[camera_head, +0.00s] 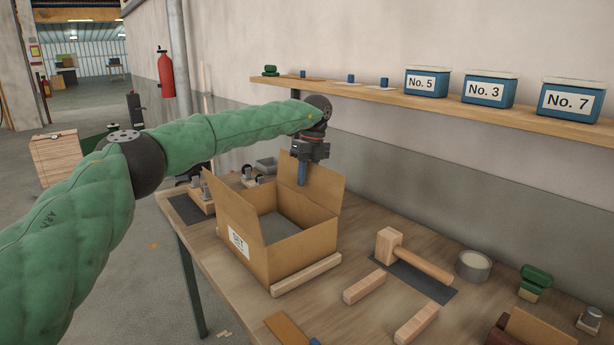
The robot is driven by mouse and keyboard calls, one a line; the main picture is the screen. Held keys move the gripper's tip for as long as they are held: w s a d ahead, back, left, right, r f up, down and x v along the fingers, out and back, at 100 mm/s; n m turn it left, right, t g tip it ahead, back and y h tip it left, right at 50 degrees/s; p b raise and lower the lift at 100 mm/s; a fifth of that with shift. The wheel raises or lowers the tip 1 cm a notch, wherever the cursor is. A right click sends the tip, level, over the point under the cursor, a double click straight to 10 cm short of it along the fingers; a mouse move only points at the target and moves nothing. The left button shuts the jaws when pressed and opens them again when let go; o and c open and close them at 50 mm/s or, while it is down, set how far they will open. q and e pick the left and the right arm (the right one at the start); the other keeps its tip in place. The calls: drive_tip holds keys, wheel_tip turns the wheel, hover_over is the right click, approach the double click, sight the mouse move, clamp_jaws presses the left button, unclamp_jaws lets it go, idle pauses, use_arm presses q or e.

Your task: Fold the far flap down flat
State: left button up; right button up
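An open cardboard box (303,251) stands on the wooden workbench (372,233), with a white label on its left side and a grey surface inside. Its far flap (323,188) stands up at the back right. Another flap (232,205) stands up along the left side. My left gripper (302,181) points down over the back of the box, beside the far flap, with its blue fingertips low near the flap's upper left part. The fingers look like one narrow shape, so I cannot tell their opening or whether they touch the flap. My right gripper is not in view.
A wooden mallet (411,256) lies on a dark mat right of the box. Wood blocks (364,286), a tape roll (473,264) and a wood strip (306,274) against the box are nearby. A wall shelf (439,100) holding blue bins (488,90) runs behind.

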use_arm(q)
clamp_jaws()
idle(1.4)
